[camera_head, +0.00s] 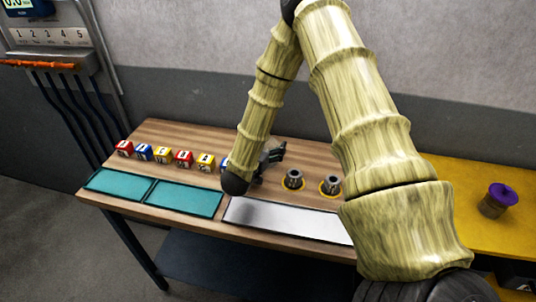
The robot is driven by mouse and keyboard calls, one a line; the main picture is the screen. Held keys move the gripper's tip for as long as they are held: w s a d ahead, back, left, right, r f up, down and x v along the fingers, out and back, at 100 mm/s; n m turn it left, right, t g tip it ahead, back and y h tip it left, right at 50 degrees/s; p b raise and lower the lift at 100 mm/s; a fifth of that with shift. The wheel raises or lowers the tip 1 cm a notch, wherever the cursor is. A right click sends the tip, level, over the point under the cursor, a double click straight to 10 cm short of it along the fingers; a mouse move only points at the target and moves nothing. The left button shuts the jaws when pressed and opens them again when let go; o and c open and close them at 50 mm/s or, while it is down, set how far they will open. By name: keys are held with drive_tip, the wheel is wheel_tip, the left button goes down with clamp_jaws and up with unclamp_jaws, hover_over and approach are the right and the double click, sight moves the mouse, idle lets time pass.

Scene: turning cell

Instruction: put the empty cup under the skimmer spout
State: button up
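My gripper (272,156) is low over the wooden bench, its dark fingers partly hidden behind my own wrist. I cannot tell whether it is open or shut, or whether anything is in it. A small brownish container with a purple top (502,194) stands on the yellow surface at the right, well apart from my gripper. I cannot tell whether it is the cup. No skimmer spout can be made out in this view.
The wooden bench (160,133) bears a row of several coloured blocks (162,155), two teal mats (185,198) and a pale metal plate (285,219). Two grey metal cylinders (293,179) sit on yellow rings right of my gripper. A numbered panel (50,36) hangs at upper left.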

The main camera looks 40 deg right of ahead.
drive_tip(key=c, duration=0.8)
drive_tip(key=shift+r, duration=0.15)
